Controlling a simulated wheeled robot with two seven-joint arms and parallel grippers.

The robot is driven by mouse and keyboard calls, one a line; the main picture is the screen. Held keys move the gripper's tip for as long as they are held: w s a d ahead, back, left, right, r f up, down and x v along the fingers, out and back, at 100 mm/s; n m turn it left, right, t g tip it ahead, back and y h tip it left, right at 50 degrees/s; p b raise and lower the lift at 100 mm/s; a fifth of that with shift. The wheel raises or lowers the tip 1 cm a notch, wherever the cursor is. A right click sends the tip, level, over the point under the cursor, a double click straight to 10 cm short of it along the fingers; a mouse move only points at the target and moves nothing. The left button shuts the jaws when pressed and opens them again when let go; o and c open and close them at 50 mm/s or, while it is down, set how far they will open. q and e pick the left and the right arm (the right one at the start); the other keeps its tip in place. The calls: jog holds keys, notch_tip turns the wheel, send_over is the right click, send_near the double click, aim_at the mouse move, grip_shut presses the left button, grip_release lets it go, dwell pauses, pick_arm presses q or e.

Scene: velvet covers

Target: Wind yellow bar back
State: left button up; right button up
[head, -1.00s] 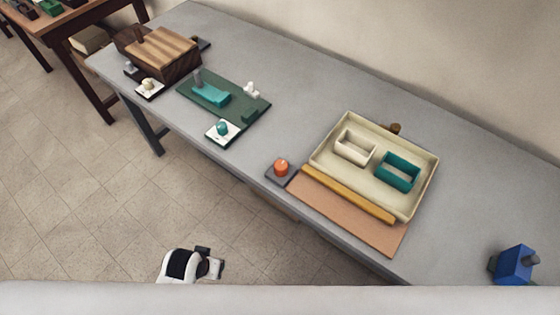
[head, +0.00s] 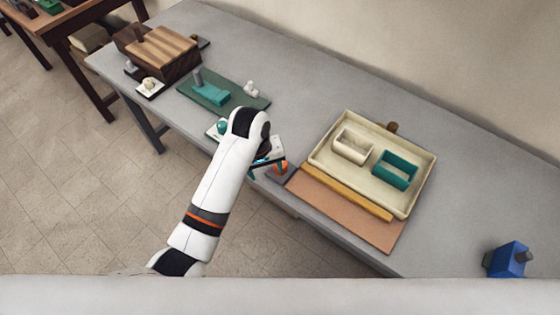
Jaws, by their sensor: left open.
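The yellow bar (head: 346,192) lies along the front edge of a cream tray (head: 431,172), between the tray and a flat salmon-coloured sheet (head: 340,215). My left arm hides part of the green board's front. My right gripper is not in view.
The cream tray holds a white box (head: 352,145) and a teal box (head: 395,170). A green board (head: 215,93) with teal pieces and a striped wooden box (head: 164,52) stand to the left. A blue block (head: 508,260) is at the right. The grey table (head: 300,95) is clear behind.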

pick_arm(q)
jog(key=w+d+r+n+y, duration=0.1)
jog(key=w+d+r+n, duration=0.1)
jog(key=w+d+r, duration=0.3)
jog(key=shift+g, duration=0.3)
jog(key=f, duration=0.8)
jog(key=w+a+f, duration=0.1)
jog(key=f, duration=0.3)
jog(key=shift+w, duration=0.1)
jog(key=c, duration=1)
jog(key=shift+r+m, duration=0.1)
jog(key=shift+m, duration=0.3)
